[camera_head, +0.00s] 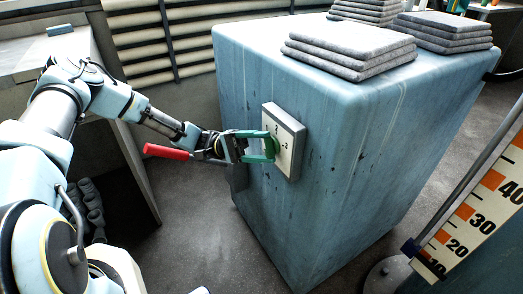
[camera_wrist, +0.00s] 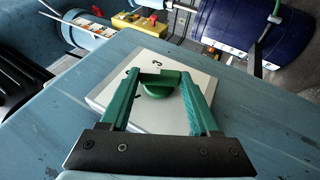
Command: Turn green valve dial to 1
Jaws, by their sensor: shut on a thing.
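The green valve dial (camera_head: 273,147) sits on a pale square plate (camera_head: 293,157) on the side of a worn blue block. My gripper (camera_head: 266,146) has green fingers and reaches the dial from the left, with one finger above it and one below. In the wrist view my gripper (camera_wrist: 159,78) is shut on the dial (camera_wrist: 159,91), which shows between the fingertips. A "3" is readable on the plate (camera_wrist: 132,112) just beyond the fingertips. Other marks are partly hidden by the fingers. The dial's pointer cannot be made out.
The blue block (camera_head: 330,210) fills the middle, with stacked grey slabs (camera_head: 350,55) on top. A red handle (camera_head: 167,152) shows beside the gripper's wrist. A numbered orange-and-white scale (camera_head: 478,212) stands at right. Open grey floor (camera_head: 190,230) lies left of the block.

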